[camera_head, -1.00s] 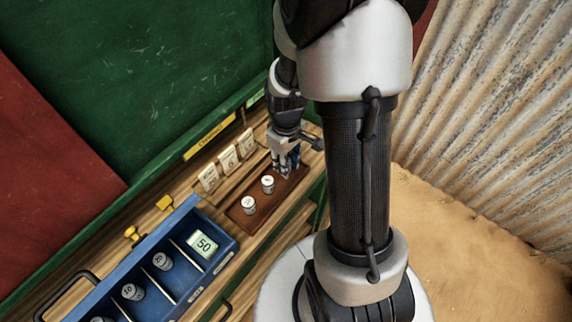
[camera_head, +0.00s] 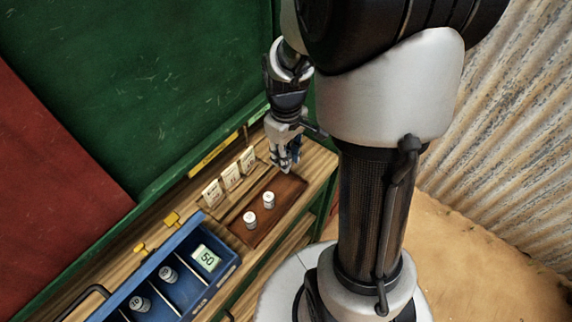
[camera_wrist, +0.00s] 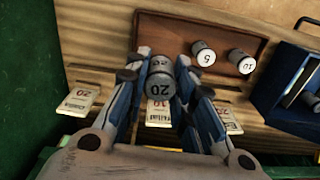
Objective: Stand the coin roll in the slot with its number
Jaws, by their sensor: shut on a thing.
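Further slots hold a roll (camera_head: 168,274) and another roll (camera_head: 140,303).
Two rolls stand on the tray, marked 5 (camera_wrist: 203,54) and 10 (camera_wrist: 240,62). Several price cards (camera_head: 231,177) stand behind the tray, before the green wall (camera_head: 150,90). The box's far end is cut off by the picture edge.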

